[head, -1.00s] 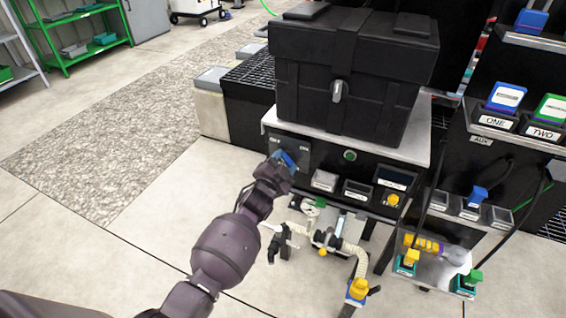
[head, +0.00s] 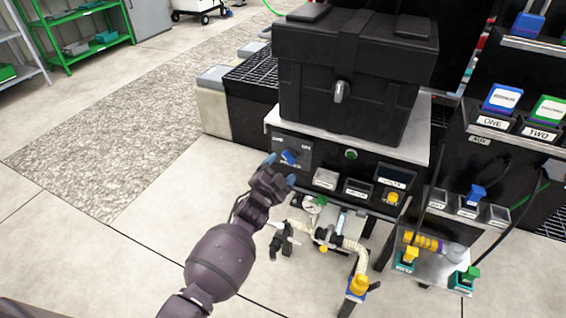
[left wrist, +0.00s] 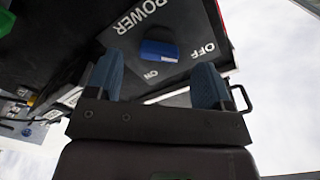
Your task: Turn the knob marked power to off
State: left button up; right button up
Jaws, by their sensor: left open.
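The power knob (head: 289,157) is a blue bar on a dark plate at the left of the black control panel's front. In the left wrist view the blue knob (left wrist: 158,50) sits between the words POWER, OFF and ON. I cannot tell for sure which mark it points to. My left gripper (head: 281,171) is open and empty, just in front of and below the knob, apart from it. In the left wrist view its two blue fingers (left wrist: 158,85) stand spread, with the knob seen beyond and between them. My right gripper is not in view.
A large black case (head: 355,75) stands on the panel's top (head: 410,151). A green button (head: 351,154) and labelled boxes are right of the knob. Hoses and valves (head: 335,240) hang below. Open floor (head: 150,225) lies to the left.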

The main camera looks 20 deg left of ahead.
pick_arm(q)
jog(key=s+p, duration=0.1)
jog(key=s, duration=0.6)
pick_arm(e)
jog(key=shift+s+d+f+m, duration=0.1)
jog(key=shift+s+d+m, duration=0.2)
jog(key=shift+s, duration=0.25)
pick_arm(q)
jog(key=shift+a, duration=0.1)
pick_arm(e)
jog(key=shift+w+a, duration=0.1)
pick_arm(q)
jog(key=s+a+r+n+g+p, duration=0.1)
jog(key=s+r+n+g+p, duration=0.1)
jog(key=s, duration=1.7)
jog(key=s+a+r+n+g+p, duration=0.1)
jog(key=s+n+g+p, duration=0.4)
jog(key=s, duration=1.4)
jog(key=a+n+p, duration=0.1)
jog(key=p, duration=0.3)
jog(key=shift+s+a+r+y, duration=0.2)
jog(key=shift+r+y, duration=0.1)
jog(key=shift+r, duration=0.1)
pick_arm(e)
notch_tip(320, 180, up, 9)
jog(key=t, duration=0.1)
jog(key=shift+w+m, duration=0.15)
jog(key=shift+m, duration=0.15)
